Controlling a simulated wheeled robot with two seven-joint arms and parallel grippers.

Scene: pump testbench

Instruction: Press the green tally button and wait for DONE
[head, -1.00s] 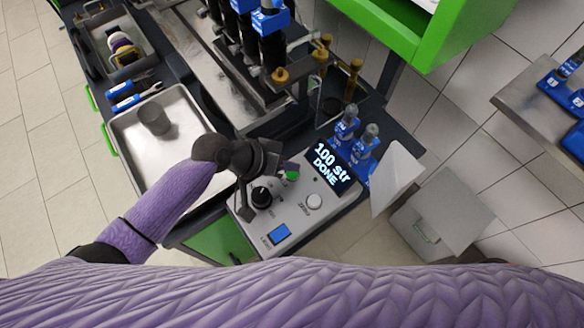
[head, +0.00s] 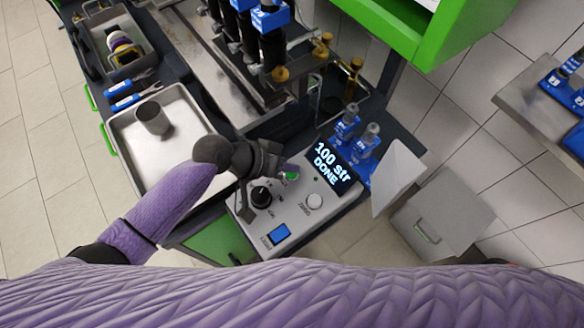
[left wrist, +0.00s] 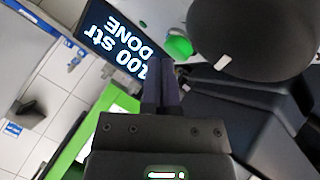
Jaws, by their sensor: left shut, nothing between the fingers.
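The control box (head: 290,226) stands at the bench corner, and its display (head: 332,168) reads "100 str DONE". The display also shows upside down in the left wrist view (left wrist: 118,42). The green tally button (head: 292,177) sits on the box's top panel, left of the display, partly covered by my gripper. In the left wrist view the green button (left wrist: 179,46) shows just beyond the fingertips. My left gripper (head: 281,168) is shut and empty, with its tips right beside the button. I cannot tell whether they touch it. My right gripper is not in view.
A black knob (head: 261,196), a white zero button (head: 314,201) and a blue button (head: 278,235) share the panel. Small blue-based bottles (head: 365,141) stand behind the display. A metal tray (head: 180,155) holding a grey cup (head: 152,117) lies left.

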